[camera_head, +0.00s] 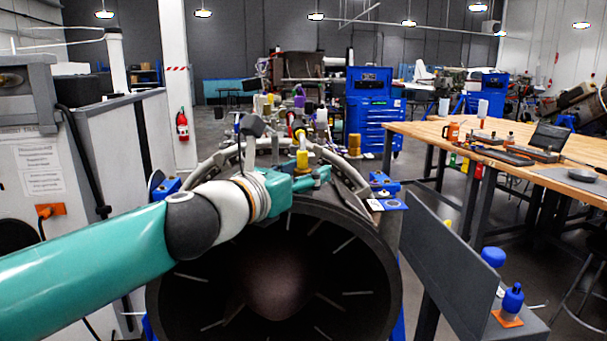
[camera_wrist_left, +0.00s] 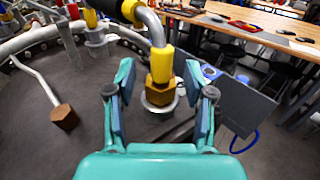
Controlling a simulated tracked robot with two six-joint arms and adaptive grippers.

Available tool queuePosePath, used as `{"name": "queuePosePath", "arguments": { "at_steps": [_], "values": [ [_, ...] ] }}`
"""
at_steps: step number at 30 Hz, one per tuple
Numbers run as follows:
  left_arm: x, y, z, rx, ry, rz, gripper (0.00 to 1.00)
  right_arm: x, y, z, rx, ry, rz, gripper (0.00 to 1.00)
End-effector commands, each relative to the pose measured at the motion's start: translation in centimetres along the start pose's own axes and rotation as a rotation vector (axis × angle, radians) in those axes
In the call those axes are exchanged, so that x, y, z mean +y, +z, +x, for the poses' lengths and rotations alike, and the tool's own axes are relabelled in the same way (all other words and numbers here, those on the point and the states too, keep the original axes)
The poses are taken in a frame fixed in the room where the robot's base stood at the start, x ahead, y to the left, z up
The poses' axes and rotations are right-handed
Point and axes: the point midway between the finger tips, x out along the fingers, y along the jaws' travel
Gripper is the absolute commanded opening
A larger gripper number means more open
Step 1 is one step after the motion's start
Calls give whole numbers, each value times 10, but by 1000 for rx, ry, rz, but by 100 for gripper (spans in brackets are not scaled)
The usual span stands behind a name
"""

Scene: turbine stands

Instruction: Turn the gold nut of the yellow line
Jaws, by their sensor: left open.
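The gold nut (camera_wrist_left: 161,92) sits upright on a round silver fitting (camera_wrist_left: 159,108) in the left wrist view. The yellow end of the line (camera_wrist_left: 161,64) enters it from above, below a grey curved hose (camera_wrist_left: 150,25). My left gripper (camera_wrist_left: 158,72) is open, one finger on each side of the nut and yellow end, with visible gaps. In the head view my left arm reaches over the turbine's top, and the left gripper (camera_head: 322,175) is small and partly confused with the fittings. I cannot tell surely which yellow fitting there is this one. My right gripper is not in view.
The dark turbine casing (camera_head: 385,255) fills the head view's lower middle. Another brown hex nut (camera_wrist_left: 64,117) on a silver rod lies left in the wrist view. Several other lines and fittings crowd the casing top. A grey panel (camera_head: 440,250) and wooden workbench (camera_head: 440,132) stand right.

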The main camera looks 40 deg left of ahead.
Motion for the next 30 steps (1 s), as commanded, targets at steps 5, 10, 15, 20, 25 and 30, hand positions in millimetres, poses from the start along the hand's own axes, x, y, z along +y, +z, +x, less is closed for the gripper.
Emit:
{"name": "queuePosePath", "arguments": {
  "at_steps": [5,10,15,20,25,30],
  "values": [
    [0,0,0,0,-2,1,45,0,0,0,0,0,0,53],
    [-1,0,0,0,-2,1,16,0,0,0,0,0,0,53],
    [-1,0,0,0,-2,0,0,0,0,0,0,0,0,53],
    [-1,0,0,0,3,0,0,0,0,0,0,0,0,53],
    [-2,0,1,-1,37,-1,0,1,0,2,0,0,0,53],
    [-3,-1,1,-1,117,-1,0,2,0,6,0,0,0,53]
  ]
}}
